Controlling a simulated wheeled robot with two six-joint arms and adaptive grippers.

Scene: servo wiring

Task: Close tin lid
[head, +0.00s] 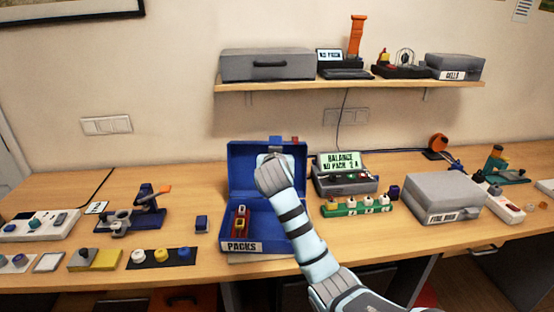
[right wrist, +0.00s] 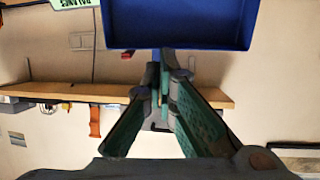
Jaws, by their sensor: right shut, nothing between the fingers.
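The blue tin (head: 285,238), labelled PACKS, stands on the bench with its lid (head: 240,165) raised, leaning upright at the back. Small red and yellow packs (head: 240,222) lie inside at the left. My right gripper (head: 275,146) is at the upper part of the lid, mostly hidden behind my own wrist in the head view. In the right wrist view its fingers (right wrist: 162,75) are shut and empty, with tips close to the edge of a blue panel (right wrist: 180,22), apparently the lid. I cannot tell whether they touch it. My left gripper is not in view.
A shelf (head: 350,86) with cases hangs above. Some bench is bare left of the tin.

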